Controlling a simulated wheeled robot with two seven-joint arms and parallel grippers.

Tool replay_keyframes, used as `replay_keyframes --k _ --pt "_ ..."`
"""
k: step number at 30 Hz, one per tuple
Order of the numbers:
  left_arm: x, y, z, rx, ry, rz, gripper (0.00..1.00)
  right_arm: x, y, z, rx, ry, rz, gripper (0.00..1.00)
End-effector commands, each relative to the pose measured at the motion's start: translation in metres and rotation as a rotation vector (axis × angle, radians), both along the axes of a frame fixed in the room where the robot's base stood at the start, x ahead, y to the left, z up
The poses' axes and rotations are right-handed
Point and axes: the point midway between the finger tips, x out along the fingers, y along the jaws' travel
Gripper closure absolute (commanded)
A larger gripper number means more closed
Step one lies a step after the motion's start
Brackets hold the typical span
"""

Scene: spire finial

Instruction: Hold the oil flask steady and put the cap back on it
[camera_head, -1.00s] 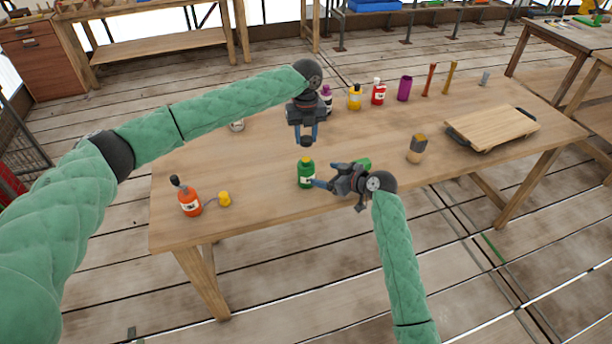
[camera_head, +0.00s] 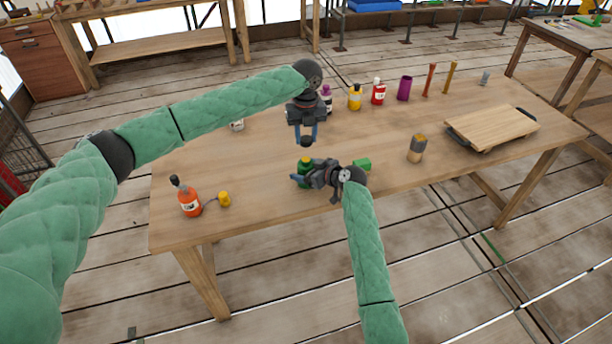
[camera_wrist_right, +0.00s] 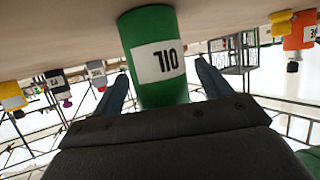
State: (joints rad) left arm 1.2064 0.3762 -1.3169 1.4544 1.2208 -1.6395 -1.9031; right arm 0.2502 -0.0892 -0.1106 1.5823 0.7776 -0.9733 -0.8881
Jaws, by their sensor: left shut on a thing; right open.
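The green oil flask (camera_head: 305,164) stands upright near the front edge of the table, partly hidden by my right gripper. In the right wrist view the flask (camera_wrist_right: 160,45) appears upside down, with a white OIL label. My right gripper (camera_head: 302,180) is open, its two fingers on either side of the flask; I cannot tell whether they touch it. My left gripper (camera_head: 307,134) points down and is shut on a black cap (camera_head: 307,142). The cap is held above and slightly behind the flask, apart from it.
A green block (camera_head: 362,164) lies right of my right gripper. An orange bottle (camera_head: 189,200) and a yellow piece (camera_head: 224,199) are at the left. A brown-grey jar (camera_head: 416,149) and a wooden board (camera_head: 492,128) are at the right. Several bottles line the back.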

Motion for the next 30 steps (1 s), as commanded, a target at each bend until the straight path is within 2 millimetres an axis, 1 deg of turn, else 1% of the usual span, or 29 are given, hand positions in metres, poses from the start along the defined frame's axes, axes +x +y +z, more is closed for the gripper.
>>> replay_keyframes --k 2,5,6,8,12,13,17,27,30 --pt "0.0 0.0 0.0 0.0 0.0 0.0 0.87 0.0 0.0 0.0 0.0 0.0 0.0 0.23" --pt "0.0 0.0 0.0 0.0 0.0 0.0 0.87 0.0 0.0 0.0 0.0 0.0 0.0 0.4" --pt "0.0 0.0 0.0 0.0 0.0 0.0 0.87 0.0 0.0 0.0 0.0 0.0 0.0 0.48" --pt "0.0 0.0 0.0 0.0 0.0 0.0 0.87 0.0 0.0 0.0 0.0 0.0 0.0 0.6" --pt "0.0 0.0 0.0 0.0 0.0 0.0 0.87 0.0 0.0 0.0 0.0 0.0 0.0 0.87" --pt "0.0 0.0 0.0 0.0 0.0 0.0 0.87 0.0 0.0 0.0 0.0 0.0 0.0 0.89" --pt "0.0 0.0 -0.004 0.0 0.001 0.0 0.87 0.0 0.0 0.0 0.0 0.0 0.0 0.89" --pt "0.0 -0.001 -0.043 0.001 0.002 0.0 0.87 0.0 0.0 0.0 0.0 0.0 0.0 0.89" --pt "0.0 -0.001 -0.049 0.001 0.0 0.0 0.87 0.0 0.0 0.0 0.0 0.0 0.0 0.89"
